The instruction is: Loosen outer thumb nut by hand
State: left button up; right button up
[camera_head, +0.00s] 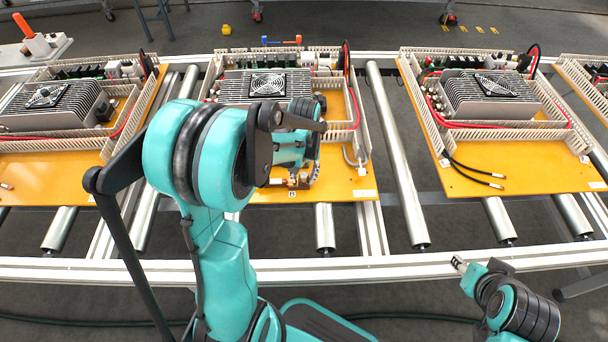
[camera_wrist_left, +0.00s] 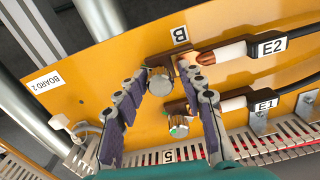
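In the left wrist view, two metal thumb nuts sit on the orange board: the outer thumb nut (camera_wrist_left: 159,80) near label B, and an inner thumb nut (camera_wrist_left: 178,125) nearer the white duct. Cable E2 (camera_wrist_left: 235,51) ends at a copper lug beside the outer nut, cable E1 (camera_wrist_left: 250,102) beside the inner one. My left gripper (camera_wrist_left: 163,74) is open, its fingertips on either side of the outer nut; I cannot tell whether they touch it. In the head view the arm hides most of this spot. My right gripper (camera_head: 459,264) is apart from the boards at lower right.
The middle orange board (camera_head: 345,188) carries a finned unit with a fan (camera_head: 267,84) and slotted ducts. Similar boards stand left and right (camera_head: 520,172) on the roller conveyor (camera_head: 400,170). Two loose black cables (camera_head: 480,178) lie on the right board. The front rail (camera_head: 400,264) separates my right gripper from the boards.

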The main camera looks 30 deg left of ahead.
pick_arm(q)
jog(key=m, duration=0.9)
jog(key=shift+a+m, duration=0.1)
jog(key=shift+m, duration=0.2)
grip_shut()
jog(key=n, duration=1.1)
jog(key=shift+s, duration=0.1)
jog(key=shift+c, duration=0.4)
grip_release()
jog(key=shift+o, duration=0.4)
jog(key=shift+f, duration=0.1)
